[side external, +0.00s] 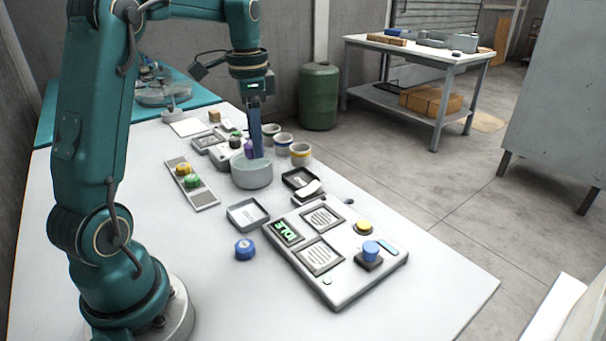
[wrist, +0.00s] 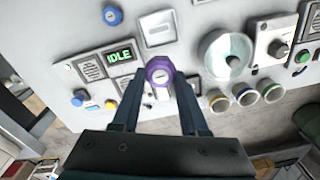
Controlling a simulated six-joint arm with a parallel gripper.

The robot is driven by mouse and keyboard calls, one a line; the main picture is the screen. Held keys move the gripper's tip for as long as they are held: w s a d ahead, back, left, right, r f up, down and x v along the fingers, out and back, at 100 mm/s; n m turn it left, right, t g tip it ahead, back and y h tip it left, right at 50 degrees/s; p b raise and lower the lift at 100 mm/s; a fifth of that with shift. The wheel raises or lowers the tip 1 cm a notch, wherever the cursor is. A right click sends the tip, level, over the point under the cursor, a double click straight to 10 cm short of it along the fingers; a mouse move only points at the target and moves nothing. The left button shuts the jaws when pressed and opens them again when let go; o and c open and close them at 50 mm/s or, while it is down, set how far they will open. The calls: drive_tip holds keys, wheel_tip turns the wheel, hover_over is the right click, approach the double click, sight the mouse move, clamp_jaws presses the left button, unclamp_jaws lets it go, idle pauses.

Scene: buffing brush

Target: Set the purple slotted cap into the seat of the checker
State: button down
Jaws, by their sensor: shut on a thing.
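My gripper (side external: 255,150) is shut on the purple slotted cap (wrist: 159,72), with one finger on each side of it. The cap's slotted face shows between the fingertips in the wrist view. In the side view the cap (side external: 249,149) appears small, in front of the round grey bowl's rim; the fingers hide part of it. The likely checker is the light-grey panel (side external: 340,283) with a green IDLE display (side external: 287,232), to the right of my gripper. A blue knob-like piece (side external: 371,250) stands on a dark square base on it. I cannot tell which part is the seat.
The grey bowl (side external: 252,177) with a dark centre is close to my gripper. Several banded cups (side external: 283,143) stand behind it. A rack (side external: 206,197) holds yellow and green caps. A shallow tray (side external: 247,214) and a blue cap (side external: 245,250) lie near the panel.

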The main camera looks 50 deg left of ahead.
drive_tip(key=w+f, duration=0.1)
drive_tip(key=w, duration=0.1)
hover_over(323, 218)
drive_tip(key=shift+m, duration=0.3)
wheel_tip(323, 218, down, 8)
drive_tip(key=shift+a+r, duration=0.1)
drive_tip(key=shift+r, duration=0.15)
drive_tip(key=shift+f, duration=2.05)
drive_tip(key=shift+f, duration=0.1)
drive_tip(key=shift+c, duration=2.2)
unclamp_jaws()
